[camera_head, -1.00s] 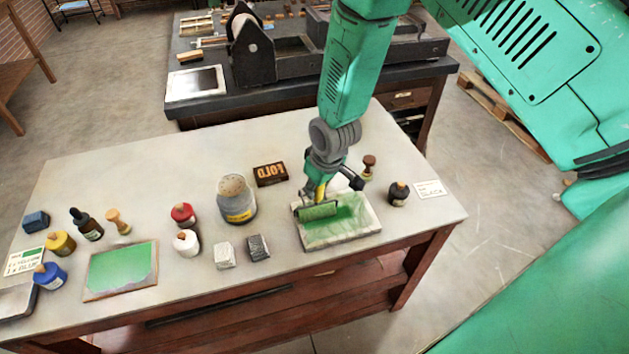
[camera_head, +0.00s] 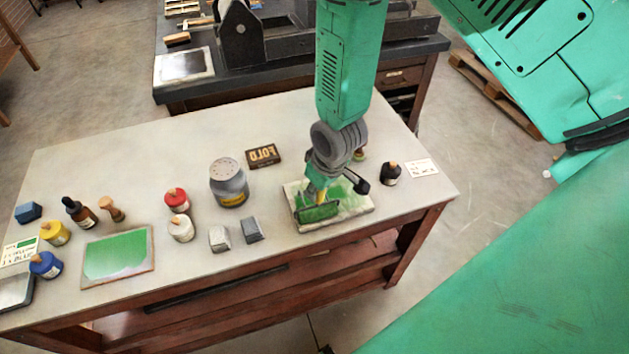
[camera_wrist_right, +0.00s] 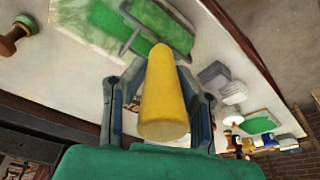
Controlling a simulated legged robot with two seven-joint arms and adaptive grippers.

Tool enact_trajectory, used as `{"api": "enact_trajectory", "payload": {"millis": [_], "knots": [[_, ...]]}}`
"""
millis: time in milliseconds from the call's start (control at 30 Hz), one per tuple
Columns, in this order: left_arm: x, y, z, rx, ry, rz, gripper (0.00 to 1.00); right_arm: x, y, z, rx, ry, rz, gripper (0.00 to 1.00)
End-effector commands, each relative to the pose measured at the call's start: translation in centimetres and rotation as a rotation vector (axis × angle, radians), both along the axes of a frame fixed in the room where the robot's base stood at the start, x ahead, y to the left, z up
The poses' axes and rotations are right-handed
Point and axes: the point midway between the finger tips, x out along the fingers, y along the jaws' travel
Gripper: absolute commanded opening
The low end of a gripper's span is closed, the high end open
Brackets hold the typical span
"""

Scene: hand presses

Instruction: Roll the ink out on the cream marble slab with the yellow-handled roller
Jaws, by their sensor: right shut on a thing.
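The cream marble slab (camera_head: 355,208) lies near the right front of the table, with a patch of green ink on it; it also shows in the right wrist view (camera_wrist_right: 70,15). My right gripper (camera_head: 318,188) is above the slab. It is shut on the yellow handle of the roller (camera_wrist_right: 165,95), one finger on each side. The green-coated roller drum (camera_head: 319,213) is over the left front part of the slab and seems to rest on it. The gripper and wrist hide part of the slab. My left gripper is not in view.
Left of the slab stand two grey blocks (camera_head: 251,230), a grey shaker jar (camera_head: 229,183) and a dark FOLD block (camera_head: 263,156). A dark bottle (camera_head: 390,173) stands to its right. A green-inked plate (camera_head: 118,257) and several bottles are at the left.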

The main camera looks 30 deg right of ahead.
Motion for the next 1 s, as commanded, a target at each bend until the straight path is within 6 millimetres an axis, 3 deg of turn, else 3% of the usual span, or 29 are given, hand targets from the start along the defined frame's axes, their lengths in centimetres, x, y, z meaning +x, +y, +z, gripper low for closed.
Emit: {"api": "enact_trajectory", "payload": {"millis": [433,1000], "knots": [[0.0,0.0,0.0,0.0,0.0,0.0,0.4,-0.2,0.1,0.4,0.0,-0.004,0.0,0.0],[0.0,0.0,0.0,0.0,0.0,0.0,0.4,-0.3,0.1,4.1,0.0,-0.003,0.0,0.0]]}}
